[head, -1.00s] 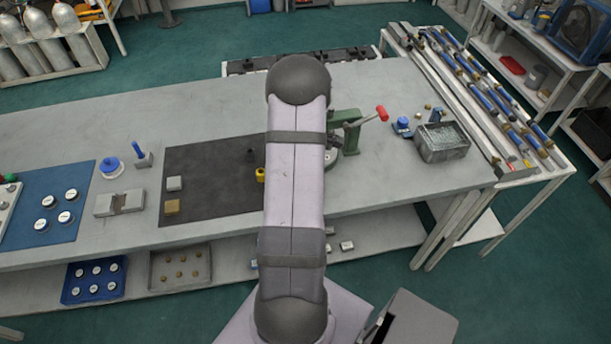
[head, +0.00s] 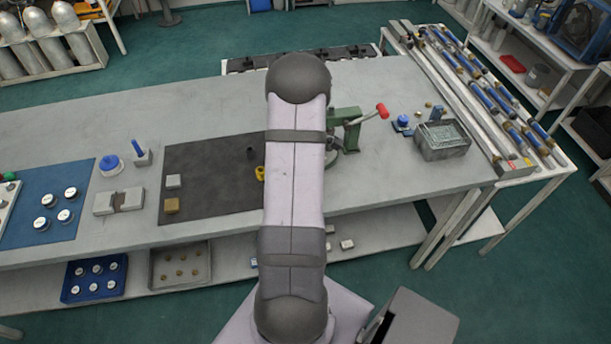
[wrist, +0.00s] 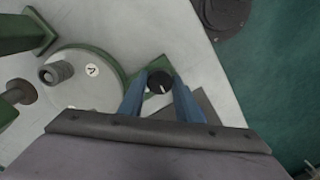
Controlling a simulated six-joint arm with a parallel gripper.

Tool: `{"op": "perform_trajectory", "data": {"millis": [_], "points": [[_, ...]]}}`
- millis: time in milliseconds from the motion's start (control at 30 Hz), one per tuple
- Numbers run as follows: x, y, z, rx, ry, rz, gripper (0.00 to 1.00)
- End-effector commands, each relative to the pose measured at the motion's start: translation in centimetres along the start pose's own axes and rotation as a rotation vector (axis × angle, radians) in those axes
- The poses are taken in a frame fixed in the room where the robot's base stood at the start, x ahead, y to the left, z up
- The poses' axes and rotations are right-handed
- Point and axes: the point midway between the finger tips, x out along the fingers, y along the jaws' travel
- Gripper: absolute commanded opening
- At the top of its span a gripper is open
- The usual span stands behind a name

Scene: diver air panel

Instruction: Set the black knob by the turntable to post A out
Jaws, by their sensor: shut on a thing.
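The black knob (wrist: 159,82) sits on a green base beside the turntable in the wrist view, with a white pointer line on its top. My gripper (wrist: 159,90) has its two blue fingers on either side of the knob and is shut on it. The pale round turntable (wrist: 88,100) with a green rim lies just left, bearing a grey post (wrist: 57,72) and a round white label with a letter that looks like a V from here. In the head view my arm hides the knob, my gripper and most of the turntable.
A green press (head: 345,122) with a red-tipped handle (head: 382,110) stands by the turntable. A dark mat (head: 210,190) lies to the left on the grey bench. A metal bin (head: 442,148) stands at the right. The bench's front edge is close to the knob.

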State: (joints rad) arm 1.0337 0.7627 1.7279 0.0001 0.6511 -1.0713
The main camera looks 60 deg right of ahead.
Motion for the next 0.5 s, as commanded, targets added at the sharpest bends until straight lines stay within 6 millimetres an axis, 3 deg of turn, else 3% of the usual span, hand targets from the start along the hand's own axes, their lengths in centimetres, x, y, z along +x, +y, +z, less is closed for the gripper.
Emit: {"op": "perform_trajectory", "data": {"millis": [500], "points": [[-0.02, -0.05, -0.03, 0.465, 0.000, 0.001, 0.08]]}}
